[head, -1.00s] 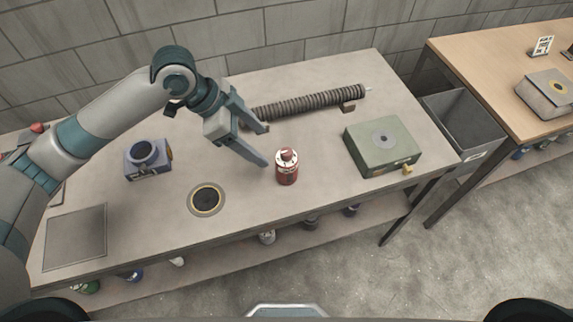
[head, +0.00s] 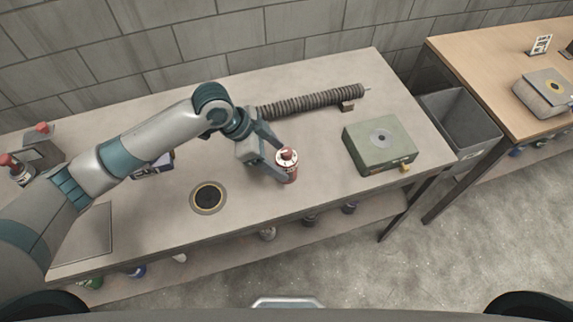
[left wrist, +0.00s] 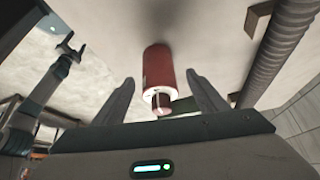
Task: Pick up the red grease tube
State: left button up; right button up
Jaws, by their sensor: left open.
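The red grease tube (head: 288,166), with a pale top and a red cap, stands upright on the grey workbench. My left gripper (head: 279,160) is open, with its fingers on either side of the tube in the head view. In the left wrist view, the red tube (left wrist: 160,76) appears between and just beyond the two open fingertips (left wrist: 161,84), with a gap showing on both sides.
A ribbed dark hose (head: 312,101) lies behind the tube. A green box (head: 379,146) stands to the right. A round black-and-yellow ring (head: 208,196) sits in the bench at left. A blue device (head: 153,168) is partly hidden by my arm. An open grey bin (head: 460,122) stands between the benches.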

pick_arm(q)
jog(key=shift+s+d+f+p, duration=0.1)
jog(key=shift+d+f+p, duration=0.25)
jog(key=shift+f+p, duration=0.15)
jog(key=p+x, duration=0.1)
jog(key=x, duration=0.2)
jog(key=shift+a, duration=0.1)
jog(key=shift+d+f, duration=0.2)
jog(key=shift+f, duration=0.25)
jog(key=c, duration=1.3)
jog(key=shift+r, duration=0.15)
